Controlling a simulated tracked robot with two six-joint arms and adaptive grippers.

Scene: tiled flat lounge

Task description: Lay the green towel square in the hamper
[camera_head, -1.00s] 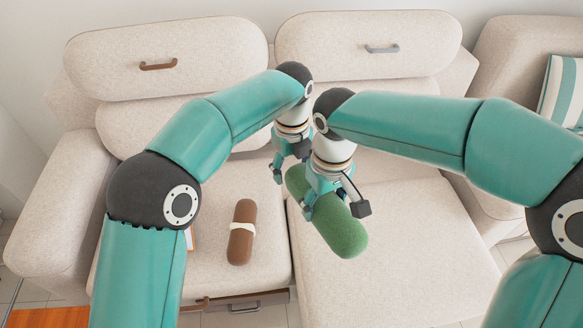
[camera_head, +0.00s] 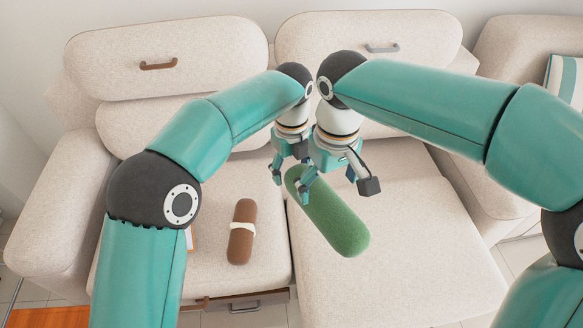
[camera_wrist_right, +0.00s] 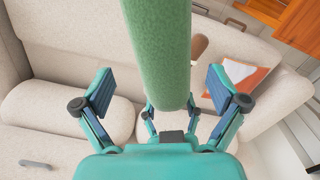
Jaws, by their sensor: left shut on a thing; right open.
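The green towel (camera_head: 335,220) looks like a long roll with rounded ends, not a flat square, above the right seat of a sofa. My left gripper (camera_head: 288,178) is shut on its far end, partly hidden behind my right gripper. My right gripper (camera_head: 337,188) is open, with its fingers spread apart on either side above the roll. In the right wrist view the green roll (camera_wrist_right: 160,50) runs between the open right fingers, with gaps on both sides, and the left fingers close on its end. I see no hamper in these views.
A brown roll with a white band (camera_head: 241,245) lies on the left sofa seat (camera_head: 195,275). A drawer (camera_head: 250,300) is under that seat. An orange and white flat item (camera_wrist_right: 235,75) lies on the seat. A striped cushion (camera_head: 565,85) is at far right.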

